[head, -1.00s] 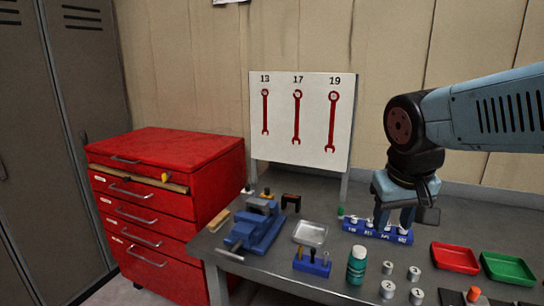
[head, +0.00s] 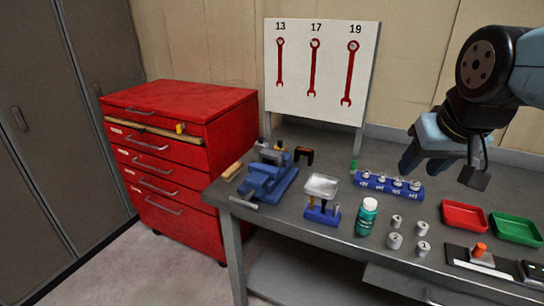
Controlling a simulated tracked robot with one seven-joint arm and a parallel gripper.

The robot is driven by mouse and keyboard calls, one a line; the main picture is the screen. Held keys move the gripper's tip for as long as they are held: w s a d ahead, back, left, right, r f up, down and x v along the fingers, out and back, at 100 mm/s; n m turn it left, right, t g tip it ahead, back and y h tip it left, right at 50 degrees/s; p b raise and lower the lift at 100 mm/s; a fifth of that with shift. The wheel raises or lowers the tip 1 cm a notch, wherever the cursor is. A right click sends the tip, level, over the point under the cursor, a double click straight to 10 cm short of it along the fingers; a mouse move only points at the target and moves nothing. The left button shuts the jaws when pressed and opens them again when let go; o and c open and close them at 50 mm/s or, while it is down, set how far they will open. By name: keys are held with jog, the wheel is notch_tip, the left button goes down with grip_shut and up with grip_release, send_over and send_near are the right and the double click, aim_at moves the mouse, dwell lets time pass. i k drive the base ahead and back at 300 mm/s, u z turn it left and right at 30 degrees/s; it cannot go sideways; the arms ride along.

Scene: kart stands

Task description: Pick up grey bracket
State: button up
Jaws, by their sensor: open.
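I cannot make out a grey bracket for certain. A small grey piece (head: 271,156) shows at the top of the blue vise (head: 266,183) at the bench's left end; whether it is a bracket or a vise jaw is too small to tell. A dark U-shaped piece (head: 303,153) stands behind the vise, to its right. My gripper (head: 421,167) is open over the back right of the bench, near the blue socket rack (head: 388,186) and well right of the vise. I see nothing between its fingers.
The grey bench (head: 300,222) also holds a silver tray (head: 322,186), a blue tool holder (head: 322,214), a green bottle (head: 367,215), several metal cylinders (head: 396,240), a red tray (head: 464,216) and a green tray (head: 514,228). A red drawer cabinet (head: 180,102) stands left. A wrench board (head: 318,75) rises behind.

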aim_at(264, 154)
jog(key=z, duration=0.7)
jog(key=k, duration=1.15)
jog(key=u, duration=0.65)
jog(key=i, duration=1)
jog(key=z, duration=0.05)
